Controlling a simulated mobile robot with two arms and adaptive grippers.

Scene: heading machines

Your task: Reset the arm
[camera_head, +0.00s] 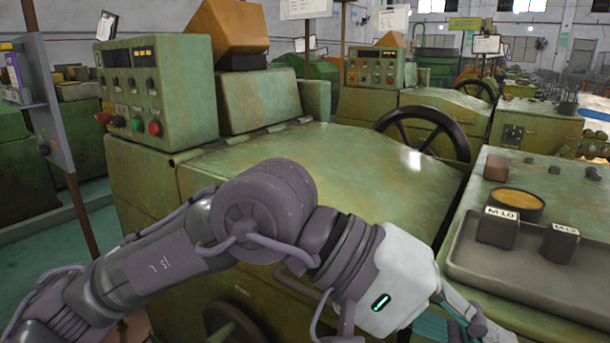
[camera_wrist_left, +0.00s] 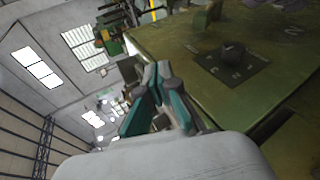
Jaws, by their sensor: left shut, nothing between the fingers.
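My left arm crosses the head view from the lower left, in front of a green heading machine (camera_head: 330,150). My left gripper (camera_head: 478,328) is at the lower right, partly cut off by the bottom edge. It is beside the front of the grey tray (camera_head: 500,288), and I cannot tell the exact gap. In the left wrist view the gripper (camera_wrist_left: 157,72) has its teal and grey fingers together with nothing between them. My right gripper is in neither view.
The tray holds an M10 block (camera_head: 498,228) and an M12 block (camera_head: 560,243). A round container (camera_head: 515,203) stands behind them. A black handwheel (camera_head: 424,137) and a control box (camera_head: 160,90) with buttons are on the machine. In the wrist view a dark knob (camera_wrist_left: 232,52) sits on a green panel.

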